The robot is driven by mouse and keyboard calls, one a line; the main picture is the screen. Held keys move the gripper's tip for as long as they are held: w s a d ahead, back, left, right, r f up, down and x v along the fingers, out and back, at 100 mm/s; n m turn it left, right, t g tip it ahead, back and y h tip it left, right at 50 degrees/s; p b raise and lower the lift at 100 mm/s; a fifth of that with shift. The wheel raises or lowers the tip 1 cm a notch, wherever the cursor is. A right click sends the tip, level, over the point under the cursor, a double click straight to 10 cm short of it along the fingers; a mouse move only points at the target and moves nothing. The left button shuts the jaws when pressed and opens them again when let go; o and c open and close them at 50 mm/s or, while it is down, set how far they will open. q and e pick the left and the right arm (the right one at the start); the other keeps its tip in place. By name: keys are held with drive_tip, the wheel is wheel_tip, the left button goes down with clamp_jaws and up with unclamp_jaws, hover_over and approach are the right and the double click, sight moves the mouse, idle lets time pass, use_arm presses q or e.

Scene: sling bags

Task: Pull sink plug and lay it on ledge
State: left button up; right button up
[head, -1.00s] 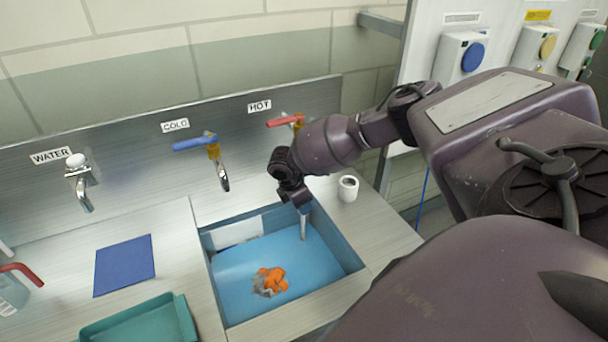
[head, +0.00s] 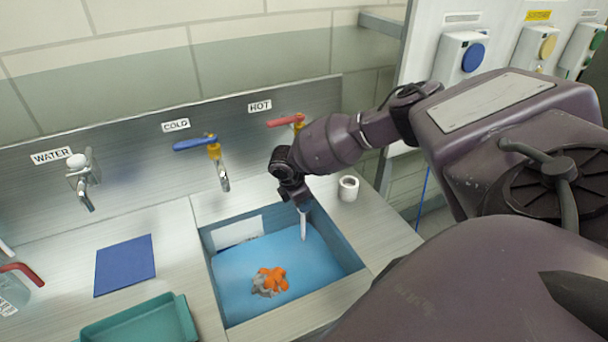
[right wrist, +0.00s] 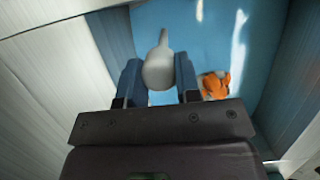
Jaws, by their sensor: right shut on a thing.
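My right gripper (head: 295,197) is over the right back part of the sink (head: 356,266), pointing down. In the right wrist view its two blue fingers (right wrist: 158,78) are shut on a pale grey, tapering stem, which I take to be the sink plug (right wrist: 160,66). In the head view the plug (head: 303,225) hangs or stands upright below the fingers and reaches into the blue basin. I cannot tell whether its lower end touches the bottom. The steel ledge (head: 385,222) runs along the sink's right side. My left gripper is not in view.
Orange and grey scraps (head: 268,281) lie in the basin. A white cup-like cylinder (head: 348,188) stands on the ledge close to the gripper. The cold tap (head: 222,176) and red-handled hot tap (head: 286,121) are behind. A blue cloth (head: 125,265) and teal tray (head: 140,320) are at left.

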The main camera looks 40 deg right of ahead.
drive_tip(key=shift+r+p, duration=0.3)
drive_tip(key=shift+r, duration=2.15)
drive_tip(key=shift+r, duration=1.95)
